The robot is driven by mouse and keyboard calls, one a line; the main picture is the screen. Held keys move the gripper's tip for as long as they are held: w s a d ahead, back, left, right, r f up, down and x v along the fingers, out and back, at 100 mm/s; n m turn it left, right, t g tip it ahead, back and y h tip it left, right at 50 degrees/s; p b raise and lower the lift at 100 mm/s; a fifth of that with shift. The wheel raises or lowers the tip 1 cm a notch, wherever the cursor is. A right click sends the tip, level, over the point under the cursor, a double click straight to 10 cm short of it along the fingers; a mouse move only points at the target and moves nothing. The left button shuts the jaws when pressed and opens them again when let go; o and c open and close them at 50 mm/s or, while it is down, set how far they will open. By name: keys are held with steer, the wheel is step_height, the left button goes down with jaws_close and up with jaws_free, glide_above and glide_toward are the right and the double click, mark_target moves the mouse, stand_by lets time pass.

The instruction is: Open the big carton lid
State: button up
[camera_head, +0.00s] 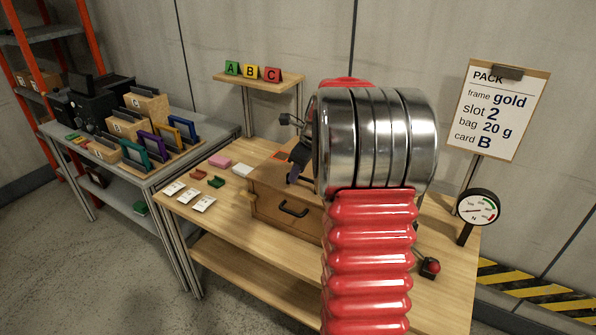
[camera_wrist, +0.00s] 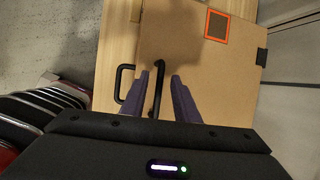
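The big carton (camera_head: 272,212) is a brown box on the wooden table, with a black handle (camera_head: 293,208) on its front. Its lid (camera_wrist: 205,85) looks shut; an orange-edged square marks it. In the wrist view the front handle (camera_wrist: 122,84) shows at the left edge of the carton. A second black bar (camera_wrist: 157,80) shows at the lid, between my fingers. My gripper (camera_wrist: 160,84) is open, its dark purple fingers on either side of this bar with gaps visible. In the head view my gripper (camera_head: 294,172) is over the carton, and my arm hides the carton's right part.
Pink (camera_head: 219,161) and white (camera_head: 242,170) blocks, green pieces and several white cards (camera_head: 189,195) lie left of the carton. A gauge (camera_head: 476,208) and a red-knobbed lever (camera_head: 430,267) stand at the right. A side table (camera_head: 150,172) holds bins and frames.

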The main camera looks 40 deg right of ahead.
steer(key=shift+c, duration=0.7)
jaws_close()
